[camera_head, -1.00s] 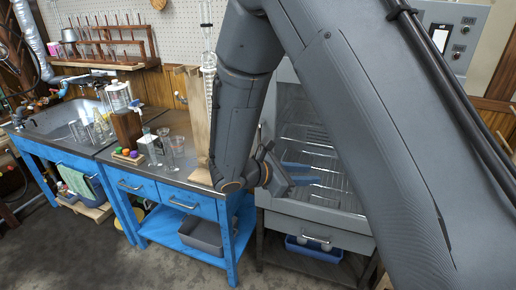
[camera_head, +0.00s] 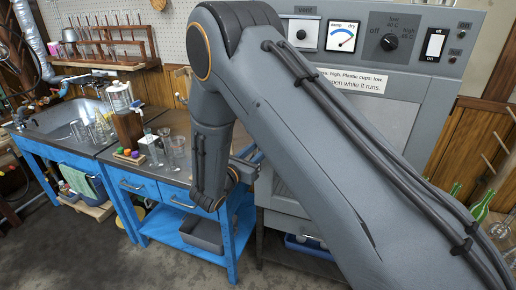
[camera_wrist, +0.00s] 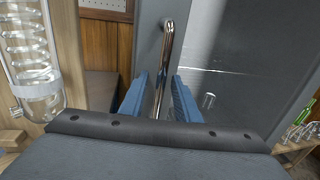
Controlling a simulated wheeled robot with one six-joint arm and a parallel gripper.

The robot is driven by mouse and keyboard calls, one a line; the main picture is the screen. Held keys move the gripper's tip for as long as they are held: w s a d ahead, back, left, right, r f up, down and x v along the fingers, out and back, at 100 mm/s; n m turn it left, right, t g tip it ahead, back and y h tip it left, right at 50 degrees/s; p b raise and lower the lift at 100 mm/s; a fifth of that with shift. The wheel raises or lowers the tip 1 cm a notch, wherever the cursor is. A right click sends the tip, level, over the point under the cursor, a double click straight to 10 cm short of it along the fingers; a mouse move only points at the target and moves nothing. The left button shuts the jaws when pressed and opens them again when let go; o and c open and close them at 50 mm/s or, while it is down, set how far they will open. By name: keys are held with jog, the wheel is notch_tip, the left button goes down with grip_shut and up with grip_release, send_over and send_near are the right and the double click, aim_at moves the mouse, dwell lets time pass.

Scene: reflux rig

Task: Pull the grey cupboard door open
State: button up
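The grey cupboard door (camera_head: 374,125) has a grey frame and a pane, and my arm hides much of it in the head view. In the wrist view the door's grey edge strip (camera_wrist: 149,42) stands upright, with its pane (camera_wrist: 212,55) to the right. A chrome bar handle (camera_wrist: 168,45) runs down between my gripper's (camera_wrist: 160,82) two blue fingers. The fingers are apart, one on each side of the handle, with a gap visible around it. In the head view my gripper (camera_head: 256,158) is at the cupboard's left side, mostly hidden by my arm.
A panel (camera_head: 385,38) with a gauge, knob and switch tops the cupboard. The blue bench (camera_head: 145,187) with glassware stands close on the left. A glass condenser (camera_wrist: 32,55) is near my gripper's left in the wrist view. Green bottles (camera_head: 482,207) stand at right.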

jog(key=shift+w+d, duration=0.15)
jog(key=shift+w, duration=0.05)
grip_shut()
jog(key=shift+s, duration=0.1)
